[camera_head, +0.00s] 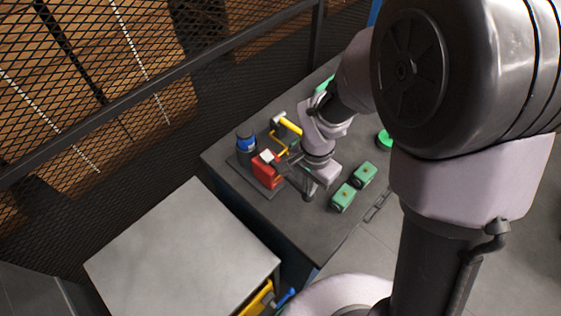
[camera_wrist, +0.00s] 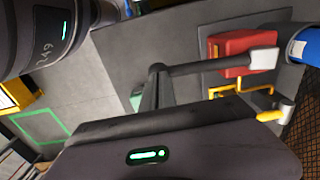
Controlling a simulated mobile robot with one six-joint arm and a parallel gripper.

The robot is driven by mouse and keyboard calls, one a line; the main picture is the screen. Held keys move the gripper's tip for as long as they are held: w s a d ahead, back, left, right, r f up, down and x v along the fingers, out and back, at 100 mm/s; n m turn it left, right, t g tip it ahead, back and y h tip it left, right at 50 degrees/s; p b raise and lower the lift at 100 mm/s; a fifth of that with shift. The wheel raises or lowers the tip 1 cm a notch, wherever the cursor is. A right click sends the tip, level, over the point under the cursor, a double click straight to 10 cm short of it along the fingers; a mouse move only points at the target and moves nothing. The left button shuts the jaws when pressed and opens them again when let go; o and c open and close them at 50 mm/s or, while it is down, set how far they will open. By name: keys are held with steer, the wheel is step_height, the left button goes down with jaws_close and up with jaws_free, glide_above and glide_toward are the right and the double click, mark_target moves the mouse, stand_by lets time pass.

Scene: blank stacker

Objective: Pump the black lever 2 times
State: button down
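The black lever (camera_head: 289,172) is a dark bar that runs from a pale end piece at the red block (camera_head: 267,172) towards my gripper (camera_head: 309,190). In the wrist view the lever (camera_wrist: 205,67) lies across the upper middle, with its pale end (camera_wrist: 264,59) against the red block (camera_wrist: 229,45). My gripper's dark fingers (camera_wrist: 157,88) are at the lever's free end and look close together. I cannot tell whether they grip it or only touch it.
A blue-and-dark cylinder (camera_head: 246,144) and a yellow handle (camera_head: 290,125) stand by the red block on the dark table (camera_head: 232,155). Two green blocks (camera_head: 343,197) (camera_head: 365,174) lie to the right. A grey-topped cabinet (camera_head: 180,255) is in front; a mesh fence (camera_head: 225,70) runs behind.

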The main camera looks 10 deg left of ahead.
step_height(320, 180, up, 10)
steer(key=p, duration=0.6)
steer(key=shift+f+p, duration=0.15)
steer(key=shift+p, duration=0.25)
step_height(320, 180, up, 5)
steer(key=n+p, duration=0.2)
steer(key=n, duration=0.4)
step_height(320, 180, down, 7)
steer(key=b, duration=0.5)
steer(key=shift+b, duration=0.35)
stand_by(0.4)
